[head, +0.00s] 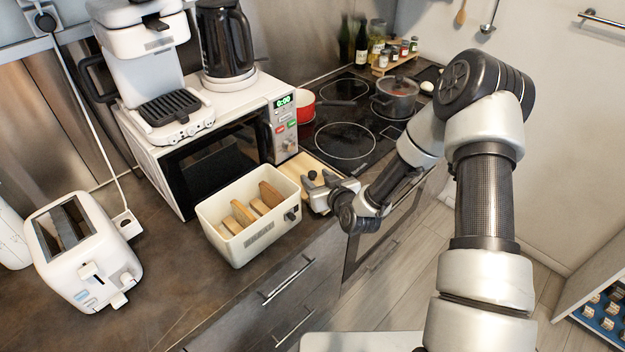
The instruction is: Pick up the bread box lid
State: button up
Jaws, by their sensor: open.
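The bread box (243,245) is a cream, open-topped box on the counter, with several bread slices standing inside. A flat, light wooden board (289,169), which looks like the bread box lid, lies on the counter just right of the box, beside the cooktop. Small dark knob-like parts show over it, close to my gripper. My gripper (312,183) is open at the right end of the box, low over the wooden board, and hides part of it. I cannot tell whether anything sits between the fingers or whether they touch the board.
A white microwave (212,160) stands behind the box, with a coffee machine (148,60) and kettle (224,40) on top. A toaster (85,255) stands at left. A red pot (304,106) and a grey pot (396,97) are on the cooktop (345,141).

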jog(key=shift+x, duration=1)
jog(key=shift+c, duration=0.3)
grip_shut()
jog(key=shift+r, duration=0.1)
